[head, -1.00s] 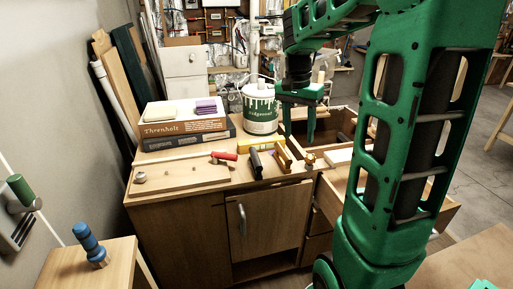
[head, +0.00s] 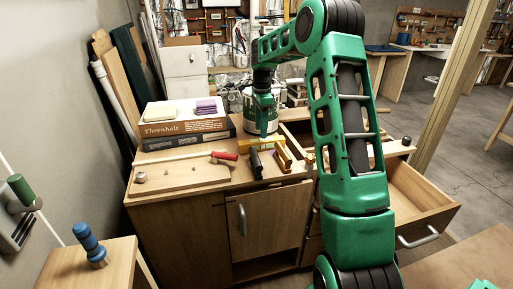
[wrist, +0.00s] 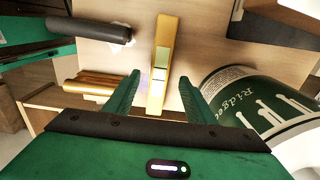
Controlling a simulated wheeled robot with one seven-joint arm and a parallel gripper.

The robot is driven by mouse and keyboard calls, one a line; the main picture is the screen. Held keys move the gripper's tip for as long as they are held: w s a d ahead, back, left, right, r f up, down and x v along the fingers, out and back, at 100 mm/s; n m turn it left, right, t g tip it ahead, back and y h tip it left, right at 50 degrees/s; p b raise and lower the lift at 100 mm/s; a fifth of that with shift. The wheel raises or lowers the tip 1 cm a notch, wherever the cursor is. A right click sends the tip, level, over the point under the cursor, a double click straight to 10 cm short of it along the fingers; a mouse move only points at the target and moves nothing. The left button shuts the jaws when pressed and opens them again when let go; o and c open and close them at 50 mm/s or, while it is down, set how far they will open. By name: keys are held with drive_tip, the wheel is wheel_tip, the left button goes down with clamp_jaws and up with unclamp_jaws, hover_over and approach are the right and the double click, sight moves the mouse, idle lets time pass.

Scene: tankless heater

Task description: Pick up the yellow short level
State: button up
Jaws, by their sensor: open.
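The yellow short level (head: 249,145) lies on the wooden cabinet top, in front of the paint can. In the wrist view the level (wrist: 162,55) is seen from above, with a pale vial window in its middle. My gripper (head: 265,125) hangs over the level, just in front of the can. In the wrist view my gripper (wrist: 160,80) is open and empty, its two fingers on either side of the level's near part. The gripper appears to be above the level, not touching it. My gripper partly hides the level in the head view.
A white and green paint can (wrist: 262,105) stands close to the right finger. A black handle (wrist: 88,28) and a brass-coloured tool (wrist: 90,86) lie to the left. Stacked boxes (head: 185,130) stand at the back left. A drawer (head: 425,200) is pulled open at the right.

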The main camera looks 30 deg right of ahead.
sight(261, 141)
drive_tip(key=shift+w+d+f, duration=0.1)
drive_tip(key=shift+f, duration=1.8)
drive_tip(key=shift+w+f, duration=0.1)
drive_tip(key=shift+f, duration=1.8)
clamp_jaws()
drive_tip(key=shift+r, duration=0.1)
